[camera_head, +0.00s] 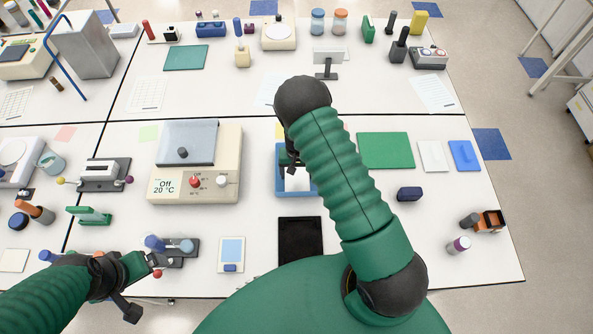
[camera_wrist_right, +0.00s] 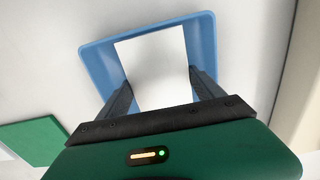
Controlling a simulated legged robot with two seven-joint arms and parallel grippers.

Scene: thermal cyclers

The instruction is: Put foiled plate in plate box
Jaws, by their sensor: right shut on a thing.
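The foiled plate, a plain white rectangle (camera_wrist_right: 150,58), sits between the two fingers of my right gripper (camera_wrist_right: 161,84), which is shut on it. The plate box, a blue open tray (camera_wrist_right: 101,68), surrounds the plate's outline in the right wrist view. I cannot tell whether the plate rests in the box or is just above it. In the head view the blue box (camera_head: 281,185) and white plate (camera_head: 299,181) are partly hidden by my right arm and gripper (camera_head: 290,168). My left gripper (camera_head: 150,264) is low at the left, by a grey stand; its opening is unclear.
A cream thermal cycler (camera_head: 180,192) stands left of the box. A green mat (camera_head: 385,151) lies to its right, with a white pad (camera_head: 432,156) and blue pad (camera_head: 464,155) beyond. A black tray (camera_head: 300,241) lies in front.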

